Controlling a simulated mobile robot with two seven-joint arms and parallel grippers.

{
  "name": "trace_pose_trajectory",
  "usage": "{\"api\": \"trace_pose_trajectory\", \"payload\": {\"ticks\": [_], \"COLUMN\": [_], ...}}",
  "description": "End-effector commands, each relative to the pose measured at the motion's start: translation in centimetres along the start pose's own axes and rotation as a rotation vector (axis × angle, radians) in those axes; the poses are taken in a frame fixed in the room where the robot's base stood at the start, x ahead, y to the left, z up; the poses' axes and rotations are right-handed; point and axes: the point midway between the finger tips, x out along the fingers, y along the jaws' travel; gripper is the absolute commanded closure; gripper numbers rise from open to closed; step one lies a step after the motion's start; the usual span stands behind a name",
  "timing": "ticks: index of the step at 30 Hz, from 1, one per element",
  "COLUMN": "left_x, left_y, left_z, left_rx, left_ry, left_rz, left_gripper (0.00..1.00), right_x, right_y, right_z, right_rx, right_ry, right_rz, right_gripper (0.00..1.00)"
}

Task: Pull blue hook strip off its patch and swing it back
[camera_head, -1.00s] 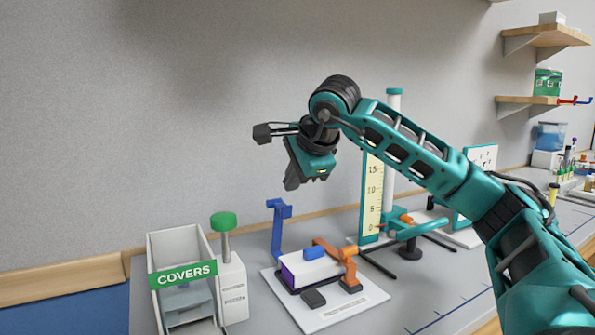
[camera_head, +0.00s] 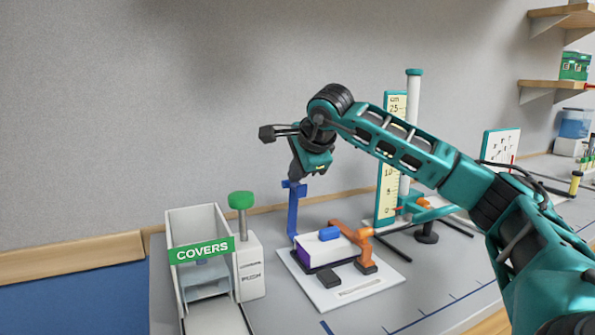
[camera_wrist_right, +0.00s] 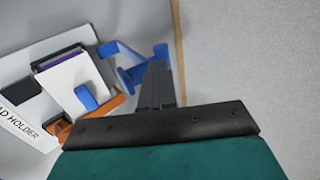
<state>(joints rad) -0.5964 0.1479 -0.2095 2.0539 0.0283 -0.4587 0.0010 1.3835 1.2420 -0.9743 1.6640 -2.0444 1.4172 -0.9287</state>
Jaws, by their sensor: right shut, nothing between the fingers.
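The blue hook strip (camera_head: 292,215) stands upright at the back left edge of the white holder plate (camera_head: 312,292). A white block (camera_head: 312,249) with a purple end lies on the plate, with a small blue pad (camera_head: 329,232) on top. An orange clamp piece (camera_head: 356,240) crosses the block's right side. My right gripper (camera_head: 297,179) is shut and empty, its tips at the top of the blue strip; contact is unclear. In the right wrist view the shut fingers (camera_wrist_right: 158,88) overlap the blue strip (camera_wrist_right: 131,72). My left gripper is not in view.
A white bin labelled COVERS (camera_head: 204,250) and a green-topped post (camera_head: 241,202) stand to the left. A ruler stand (camera_head: 389,165) with a teal-capped column is close behind on the right. The wall is behind.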

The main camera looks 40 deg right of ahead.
Motion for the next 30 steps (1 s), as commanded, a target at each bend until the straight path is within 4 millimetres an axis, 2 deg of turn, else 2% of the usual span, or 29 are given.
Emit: {"api": "trace_pose_trajectory", "payload": {"ticks": [5,11,18,30], "left_x": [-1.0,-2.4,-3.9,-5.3], "left_y": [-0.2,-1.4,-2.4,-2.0], "left_z": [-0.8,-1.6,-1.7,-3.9], "left_rx": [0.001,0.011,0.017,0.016], "left_ry": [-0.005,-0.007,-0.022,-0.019], "left_rz": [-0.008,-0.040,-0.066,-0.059], "left_gripper": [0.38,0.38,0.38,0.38], "right_x": [0.3,1.3,3.8,8.7], "right_y": [-0.5,-1.6,-2.9,-4.7], "right_z": [0.0,0.1,0.1,0.1], "right_rx": [-0.001,0.001,-0.001,0.000], "right_ry": [0.002,0.001,0.002,0.001], "right_rz": [0.049,0.142,0.135,0.127], "right_gripper": [1.00,1.00,1.00,1.00]}}
